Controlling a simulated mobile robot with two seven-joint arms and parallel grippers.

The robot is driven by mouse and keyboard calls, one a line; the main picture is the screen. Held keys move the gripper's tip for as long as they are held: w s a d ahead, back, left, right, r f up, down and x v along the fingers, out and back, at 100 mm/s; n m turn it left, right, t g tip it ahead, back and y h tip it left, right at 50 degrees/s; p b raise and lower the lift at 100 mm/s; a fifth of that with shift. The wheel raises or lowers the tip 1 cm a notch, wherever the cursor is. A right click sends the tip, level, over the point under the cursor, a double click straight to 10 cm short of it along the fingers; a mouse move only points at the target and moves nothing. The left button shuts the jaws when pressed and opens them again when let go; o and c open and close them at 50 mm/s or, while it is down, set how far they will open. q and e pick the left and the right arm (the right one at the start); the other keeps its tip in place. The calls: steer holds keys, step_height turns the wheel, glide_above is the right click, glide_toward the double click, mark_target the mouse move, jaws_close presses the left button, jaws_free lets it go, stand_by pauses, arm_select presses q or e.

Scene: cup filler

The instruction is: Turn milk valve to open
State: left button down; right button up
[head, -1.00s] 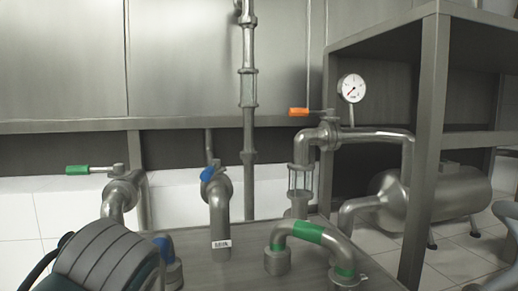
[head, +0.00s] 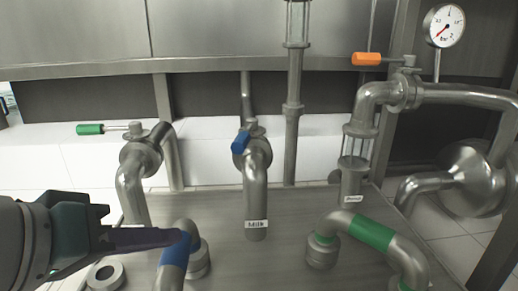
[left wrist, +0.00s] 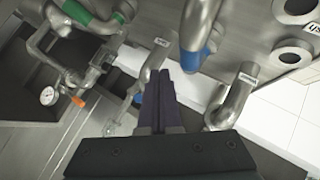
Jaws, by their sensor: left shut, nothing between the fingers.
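The middle pipe (head: 256,188) carries a small label that appears to read "MILK". Its valve has a blue handle (head: 241,141) that points toward me, across the pipe's top. This pipe also shows in the left wrist view (left wrist: 152,66), beside my fingers. My left gripper (head: 170,237) reaches in from the left, low over the table, in front of and left of the milk pipe. Its fingers are together and empty, apart from the blue handle. They also show in the left wrist view (left wrist: 164,75). My right gripper is not in view.
A blue-banded elbow pipe (head: 176,254) stands near my left fingertips. A green-handled valve (head: 90,129) is at the left; an orange-handled one (head: 366,59) is at the right, near a gauge (head: 444,25). A green-banded curved pipe (head: 372,232) occupies the front right.

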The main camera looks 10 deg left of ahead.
mark_target(239, 146)
arm_select(q)
steer(key=w+a+n+t+b, duration=0.1)
steer(key=w, duration=0.1)
steer(key=w+n+t+b, duration=0.1)
steer(key=w+n+b, duration=0.1)
steer(key=w+a+r+n+t+b, duration=0.1)
steer(key=w+t, duration=0.1)
steer(key=shift+w+a+n+h+b, duration=0.3)
steer(key=shift+w+h+b, duration=0.1)
steer(key=w+a+r+n+t+b, duration=0.2)
steer(key=w+a+r+n+t, duration=0.1)
steer(key=n, duration=0.1)
steer(key=w+d+f+b, duration=0.1)
steer(key=w+d, duration=0.5)
steer(key=w, duration=0.4)
steer(key=shift+y, duration=0.4)
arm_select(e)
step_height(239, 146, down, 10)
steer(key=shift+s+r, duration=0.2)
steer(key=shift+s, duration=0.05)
arm_select(q)
steer(key=shift+w, duration=0.1)
